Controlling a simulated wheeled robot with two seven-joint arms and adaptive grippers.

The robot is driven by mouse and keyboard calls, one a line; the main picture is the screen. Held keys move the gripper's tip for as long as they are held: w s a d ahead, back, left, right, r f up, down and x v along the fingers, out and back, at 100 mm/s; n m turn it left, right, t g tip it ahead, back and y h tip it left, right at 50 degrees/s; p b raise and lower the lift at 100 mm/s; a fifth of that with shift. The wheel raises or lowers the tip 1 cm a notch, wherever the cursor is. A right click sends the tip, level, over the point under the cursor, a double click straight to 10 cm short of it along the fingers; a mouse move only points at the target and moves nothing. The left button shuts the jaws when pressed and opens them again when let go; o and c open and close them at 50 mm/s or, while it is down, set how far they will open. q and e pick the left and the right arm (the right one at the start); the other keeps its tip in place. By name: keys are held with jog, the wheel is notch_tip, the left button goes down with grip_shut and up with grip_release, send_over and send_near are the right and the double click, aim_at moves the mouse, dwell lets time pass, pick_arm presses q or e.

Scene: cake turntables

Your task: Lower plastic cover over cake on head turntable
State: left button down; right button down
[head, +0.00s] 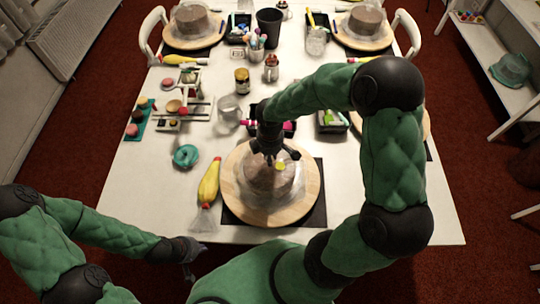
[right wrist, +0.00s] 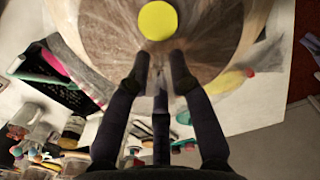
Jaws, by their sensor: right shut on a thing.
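The head turntable is a round wooden board (head: 298,212) at the near middle of the table. A brown cake (head: 268,182) stands on it. A clear plastic cover (head: 247,192) with a yellow knob (head: 279,166) shows around the cake; whether its rim touches the board I cannot tell. My right gripper (head: 268,155) reaches down from above and is shut on the cover near its top. In the right wrist view the yellow knob (right wrist: 158,20) lies just beyond the fingertips. My left gripper (head: 190,252) hangs off the near table edge, away from the cake; its fingers are unclear.
A glass jar (head: 228,110) and a black tray (head: 288,128) stand behind. My right arm hides part of the table's right side.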

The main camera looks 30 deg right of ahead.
jog(key=shift+f+b, duration=0.3)
jog(key=shift+f, duration=0.15)
dwell(0.4)
jog(key=c, duration=1)
grip_release()
jog(key=shift+r+p, duration=2.95)
jog(key=shift+r, duration=0.65)
jog(key=shift+f, duration=0.15)
